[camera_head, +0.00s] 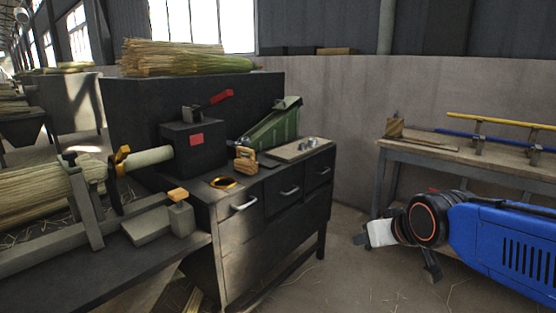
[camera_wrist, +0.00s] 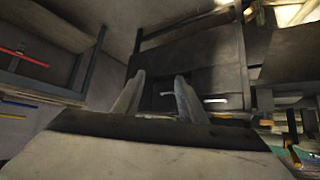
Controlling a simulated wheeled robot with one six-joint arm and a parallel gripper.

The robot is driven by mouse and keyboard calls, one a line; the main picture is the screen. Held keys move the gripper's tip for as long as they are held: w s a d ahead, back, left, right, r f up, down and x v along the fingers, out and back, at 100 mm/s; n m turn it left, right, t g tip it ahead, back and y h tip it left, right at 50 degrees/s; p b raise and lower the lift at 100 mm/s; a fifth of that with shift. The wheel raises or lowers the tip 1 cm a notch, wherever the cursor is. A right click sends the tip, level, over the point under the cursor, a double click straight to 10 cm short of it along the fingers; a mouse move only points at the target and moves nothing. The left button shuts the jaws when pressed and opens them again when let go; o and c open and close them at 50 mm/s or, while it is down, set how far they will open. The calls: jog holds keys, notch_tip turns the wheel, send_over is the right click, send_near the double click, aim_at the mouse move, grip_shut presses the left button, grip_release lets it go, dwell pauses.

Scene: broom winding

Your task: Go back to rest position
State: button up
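My gripper (camera_head: 362,239) hangs in free air at the right of the head view, at the end of my blue arm. It is in front of the dark workbench and left of the side table. In the wrist view the two fingers of my gripper (camera_wrist: 158,92) stand apart with nothing between them. Past them the dark bench front with a drawer handle shows, tilted. In the head view the fingers are small and partly hidden by the wrist.
The workbench (camera_head: 285,218) carries a winding machine (camera_head: 193,148), a green device (camera_head: 275,128), a yellow ring (camera_head: 223,183) and a wooden block (camera_head: 245,160). A side table (camera_head: 440,158) holds blue and yellow handles. Straw bundles (camera_head: 185,60) lie behind. Floor between bench and table is clear.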

jog(key=s+d+f+m+g, duration=0.1)
jog(key=s+d+f+g, duration=0.1)
jog(key=s, duration=0.7)
jog(key=s+d+f+g+h, duration=0.1)
jog(key=s+d+f, duration=0.3)
jog(key=s, duration=0.4)
jog(key=shift+s+d+f+m+g, duration=0.2)
jog(key=shift+s+f+m+g, duration=0.2)
jog(key=shift+f+g, duration=0.25)
